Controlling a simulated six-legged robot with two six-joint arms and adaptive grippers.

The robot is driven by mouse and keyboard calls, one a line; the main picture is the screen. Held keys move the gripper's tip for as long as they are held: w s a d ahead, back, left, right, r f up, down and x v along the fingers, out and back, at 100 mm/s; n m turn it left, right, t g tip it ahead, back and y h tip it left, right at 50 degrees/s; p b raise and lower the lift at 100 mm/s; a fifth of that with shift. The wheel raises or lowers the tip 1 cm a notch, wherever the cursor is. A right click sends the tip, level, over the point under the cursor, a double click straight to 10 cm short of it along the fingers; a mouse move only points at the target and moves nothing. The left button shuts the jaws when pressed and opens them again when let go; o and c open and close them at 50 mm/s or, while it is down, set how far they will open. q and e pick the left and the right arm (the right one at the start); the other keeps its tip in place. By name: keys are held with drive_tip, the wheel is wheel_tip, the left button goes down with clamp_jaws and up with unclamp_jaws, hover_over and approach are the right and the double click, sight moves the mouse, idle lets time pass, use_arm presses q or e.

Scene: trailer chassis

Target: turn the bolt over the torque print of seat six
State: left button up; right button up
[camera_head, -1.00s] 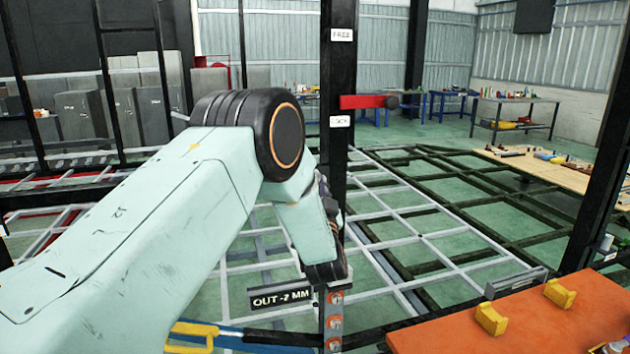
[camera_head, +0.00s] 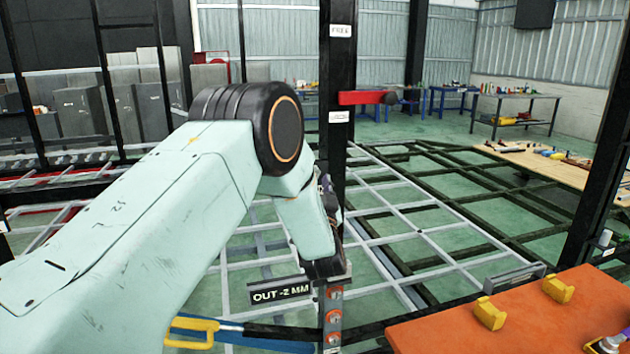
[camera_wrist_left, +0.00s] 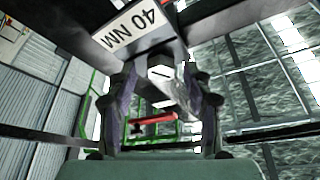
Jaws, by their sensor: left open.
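The torque print reading "40 NM" (camera_wrist_left: 138,26) is on a pale plate at the top of the left wrist view. Just below it a grey, block-ended piece, perhaps the bolt (camera_wrist_left: 163,82), shows between the fingers of my left gripper (camera_wrist_left: 162,108). The fingers are open, one on each side of it; I cannot tell whether they touch it. In the head view my left gripper (camera_head: 326,266) is at the top of a short post (camera_head: 333,305) with orange-ringed seats. A black label reading "OUT -2 MM" (camera_head: 281,291) is beside it. My right gripper is out of view.
A dark upright column (camera_head: 338,110) with a red bar (camera_head: 362,98) stands behind the gripper. An orange table (camera_head: 520,320) with yellow blocks is at the lower right. A yellow-handled tool (camera_head: 190,332) is at the lower left. Chassis frames (camera_head: 430,232) lie on the green floor behind.

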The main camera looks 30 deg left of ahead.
use_arm(q)
drive_tip(key=shift+f, duration=0.1)
drive_tip(key=v, duration=1.2)
drive_tip(key=shift+a, duration=0.1)
